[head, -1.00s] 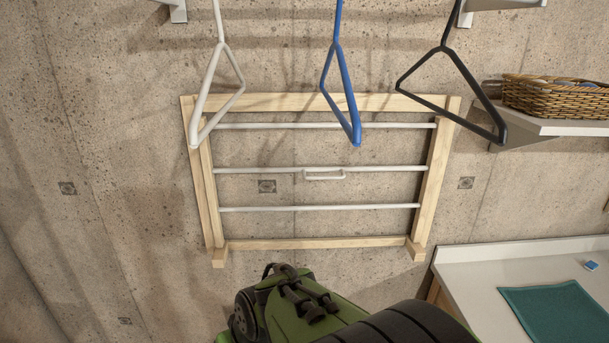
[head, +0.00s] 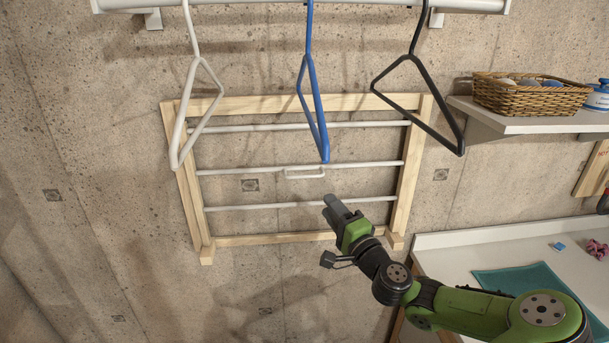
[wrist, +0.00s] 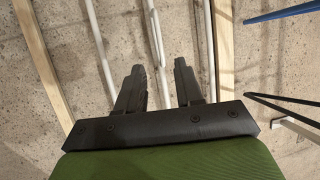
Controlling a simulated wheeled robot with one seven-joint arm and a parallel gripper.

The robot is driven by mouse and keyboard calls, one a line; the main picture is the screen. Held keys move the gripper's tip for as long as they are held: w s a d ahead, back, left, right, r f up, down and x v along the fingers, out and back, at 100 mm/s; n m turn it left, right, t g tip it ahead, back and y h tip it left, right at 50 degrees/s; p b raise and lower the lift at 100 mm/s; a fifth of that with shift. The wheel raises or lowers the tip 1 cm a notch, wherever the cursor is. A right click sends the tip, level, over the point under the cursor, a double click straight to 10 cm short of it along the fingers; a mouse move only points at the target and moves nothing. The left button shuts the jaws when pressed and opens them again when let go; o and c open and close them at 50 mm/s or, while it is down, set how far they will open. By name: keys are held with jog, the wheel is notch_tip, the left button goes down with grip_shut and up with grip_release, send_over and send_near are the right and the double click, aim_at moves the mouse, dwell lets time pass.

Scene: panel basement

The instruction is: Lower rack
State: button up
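The rack (head: 400,188) is a pale wooden frame with several white rods, folded up close to the concrete wall in the head view. A small white loop handle (head: 305,173) hangs from its middle rod. My gripper (head: 332,203) is in front of the rack's lower part, below and to the right of the handle. In the wrist view the two dark fingers (wrist: 160,85) are spread apart with nothing between them, and rack rods (wrist: 158,40) show beyond them.
White (head: 195,110), blue (head: 313,100) and black (head: 420,90) hangers hang from a rail (head: 300,5) in front of the rack's upper part. A shelf (head: 540,124) with a wicker basket (head: 530,94) and a counter (head: 440,262) with a teal cloth (head: 530,285) are at right.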

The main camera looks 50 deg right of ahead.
aim_at(305, 177)
jog(key=p+x, duration=0.2)
jog(key=x, duration=1.1)
jog(key=shift+w+d+p, duration=0.1)
jog(key=shift+w+p, duration=0.15)
jog(key=shift+p, duration=0.15)
jog(key=shift+c, duration=0.5)
grip_shut()
